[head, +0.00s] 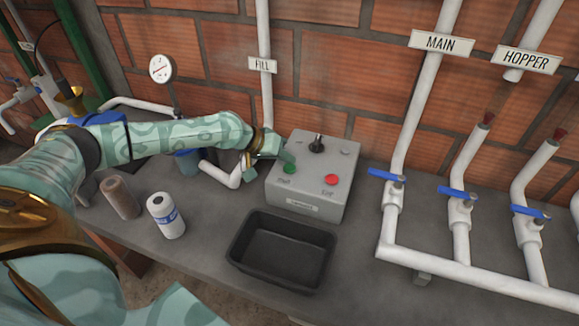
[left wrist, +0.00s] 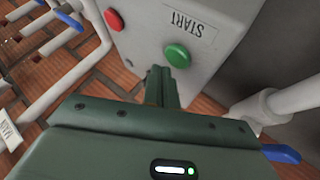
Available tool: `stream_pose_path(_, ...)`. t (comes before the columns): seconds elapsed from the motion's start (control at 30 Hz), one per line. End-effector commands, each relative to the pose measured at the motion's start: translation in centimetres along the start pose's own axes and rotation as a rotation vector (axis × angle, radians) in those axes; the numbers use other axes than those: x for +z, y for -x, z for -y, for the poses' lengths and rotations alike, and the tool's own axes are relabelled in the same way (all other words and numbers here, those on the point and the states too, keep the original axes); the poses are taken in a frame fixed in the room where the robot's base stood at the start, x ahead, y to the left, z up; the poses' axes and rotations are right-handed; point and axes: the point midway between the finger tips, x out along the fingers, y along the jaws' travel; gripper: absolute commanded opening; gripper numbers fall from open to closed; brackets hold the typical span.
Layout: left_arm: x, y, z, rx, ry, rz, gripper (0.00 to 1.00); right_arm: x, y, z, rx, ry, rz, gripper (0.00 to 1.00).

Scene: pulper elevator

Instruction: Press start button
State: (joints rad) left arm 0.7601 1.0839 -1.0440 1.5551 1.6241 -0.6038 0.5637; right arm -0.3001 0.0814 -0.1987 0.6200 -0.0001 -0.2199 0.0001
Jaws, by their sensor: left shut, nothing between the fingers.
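The grey control box (head: 346,203) stands on the bench against the brick wall. The round green button (head: 290,169) is on the left of its top face, and it also shows in the left wrist view (left wrist: 177,55) beside an upside-down START label (left wrist: 187,22). A red button (head: 331,179) is to its right. My left gripper (head: 286,157) is at the box's left side, with its fingertips close to the green button. In the left wrist view the gripper's fingers (left wrist: 162,86) are together and empty, appearing just below the green button. I cannot tell contact. My right gripper is not in view.
A black knob (head: 317,144) stands up on the box. An empty black tray (head: 240,252) is in front of it. A white roll (head: 166,216) and a brown cylinder (head: 120,198) stand at left. White pipes with blue-handled valves (head: 387,176) are at right.

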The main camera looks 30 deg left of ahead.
Motion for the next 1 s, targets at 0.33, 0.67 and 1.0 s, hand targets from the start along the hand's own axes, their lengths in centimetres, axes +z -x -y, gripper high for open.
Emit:
stream_pose_path(0.33,0.00,0.00,0.00,0.000,0.000,0.000,0.00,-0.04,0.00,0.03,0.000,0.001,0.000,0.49)
stream_pose_path(0.67,0.07,-0.08,0.06,0.000,0.000,0.000,0.00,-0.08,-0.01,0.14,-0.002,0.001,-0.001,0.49)
stream_pose_path(1.0,0.44,-0.56,0.42,0.000,0.000,0.000,0.00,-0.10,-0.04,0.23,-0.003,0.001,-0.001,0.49)
